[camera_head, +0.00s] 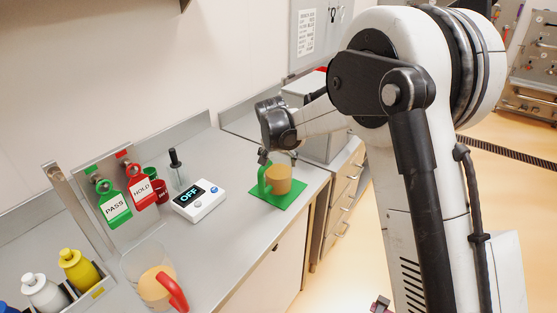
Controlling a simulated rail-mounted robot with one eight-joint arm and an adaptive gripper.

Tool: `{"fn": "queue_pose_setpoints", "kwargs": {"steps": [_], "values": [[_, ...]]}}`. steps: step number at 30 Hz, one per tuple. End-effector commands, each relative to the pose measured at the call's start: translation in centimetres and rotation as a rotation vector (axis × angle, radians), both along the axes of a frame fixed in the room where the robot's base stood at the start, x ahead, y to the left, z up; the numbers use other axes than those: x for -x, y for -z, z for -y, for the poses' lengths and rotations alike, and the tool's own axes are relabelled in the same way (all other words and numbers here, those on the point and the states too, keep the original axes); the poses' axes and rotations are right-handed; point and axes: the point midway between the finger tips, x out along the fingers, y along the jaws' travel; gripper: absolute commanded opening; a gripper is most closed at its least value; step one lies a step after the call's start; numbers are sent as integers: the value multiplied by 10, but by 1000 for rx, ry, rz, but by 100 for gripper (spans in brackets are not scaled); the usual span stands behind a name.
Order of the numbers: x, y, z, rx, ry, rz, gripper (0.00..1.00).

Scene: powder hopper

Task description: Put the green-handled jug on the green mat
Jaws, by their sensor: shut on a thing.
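The green-handled jug (280,180) holds tan contents and looks upright. It is over the green mat (291,201) near the counter's front edge; whether its base touches the mat or hangs just above it I cannot tell. My gripper (264,159) reaches down from above and is shut on the jug's green handle (264,181), at its upper part. The fingertips are small and partly hidden here.
A red-handled jug (150,287) stands at the front left. An instrument reading OFF (199,201) sits left of the mat. PASS (114,206) and HOLD (143,189) tags hang on a panel. A bottle rack (101,290) is at far left.

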Motion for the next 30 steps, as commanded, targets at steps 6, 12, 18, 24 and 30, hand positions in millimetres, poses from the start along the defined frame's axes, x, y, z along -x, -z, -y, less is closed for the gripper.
{"fn": "queue_pose_setpoints", "kwargs": {"steps": [6,12,18,24,30], "values": [[0,3,0,0,0,0,82],[0,3,0,0,0,0,100],[0,2,0,0,0,0,100],[4,-10,-1,0,0,0,100],[18,-43,-4,0,0,0,100]]}}
